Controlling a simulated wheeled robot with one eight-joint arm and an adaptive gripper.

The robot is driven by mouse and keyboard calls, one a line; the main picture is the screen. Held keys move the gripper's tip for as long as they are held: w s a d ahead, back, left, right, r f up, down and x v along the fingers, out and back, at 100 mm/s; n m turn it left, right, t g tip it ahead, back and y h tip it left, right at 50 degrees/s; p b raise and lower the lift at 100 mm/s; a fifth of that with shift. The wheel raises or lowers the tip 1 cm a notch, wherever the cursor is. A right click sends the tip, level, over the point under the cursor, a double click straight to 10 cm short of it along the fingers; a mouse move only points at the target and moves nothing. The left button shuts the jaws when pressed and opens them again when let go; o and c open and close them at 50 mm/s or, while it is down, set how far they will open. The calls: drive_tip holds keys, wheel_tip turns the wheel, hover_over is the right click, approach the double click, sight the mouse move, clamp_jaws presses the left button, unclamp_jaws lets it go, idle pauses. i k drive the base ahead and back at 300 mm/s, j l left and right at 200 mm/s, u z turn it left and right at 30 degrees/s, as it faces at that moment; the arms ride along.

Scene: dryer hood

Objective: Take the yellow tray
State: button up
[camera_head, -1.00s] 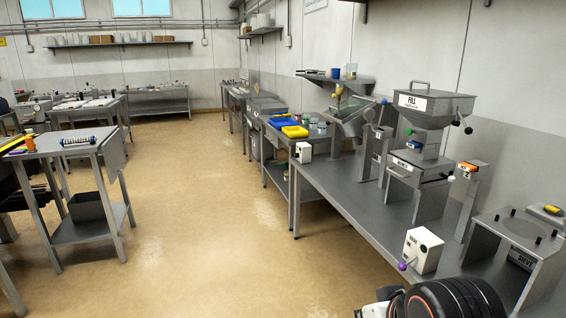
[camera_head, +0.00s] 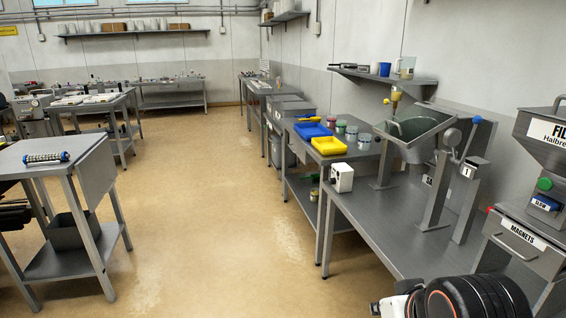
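The yellow tray (camera_head: 329,146) is a shallow open tray on a grey metal table along the right wall. It sits at the table's near left edge, in front of a blue tray (camera_head: 312,130), and looks empty. A dark, rounded part of my own arm shows at the bottom right of the view, well short of the tray. My gripper's fingers cannot be made out in this view.
Several small jars (camera_head: 352,132) stand right of the trays. A white box (camera_head: 341,177) is on the nearer bench (camera_head: 400,219), which also holds a slanted metal hopper (camera_head: 413,133). The floor aisle (camera_head: 200,200) is clear. A side table (camera_head: 60,168) stands left.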

sight(328, 146)
drive_tip(key=i, duration=2.1)
drive_tip(key=i+u, duration=0.15)
drive_tip(key=i, duration=0.4)
drive_tip(key=i+l+u, duration=0.1)
drive_tip(key=i, duration=0.4)
drive_tip(key=i+l+u, duration=0.15)
drive_tip(key=i, duration=0.4)
drive_tip(key=u, duration=0.1)
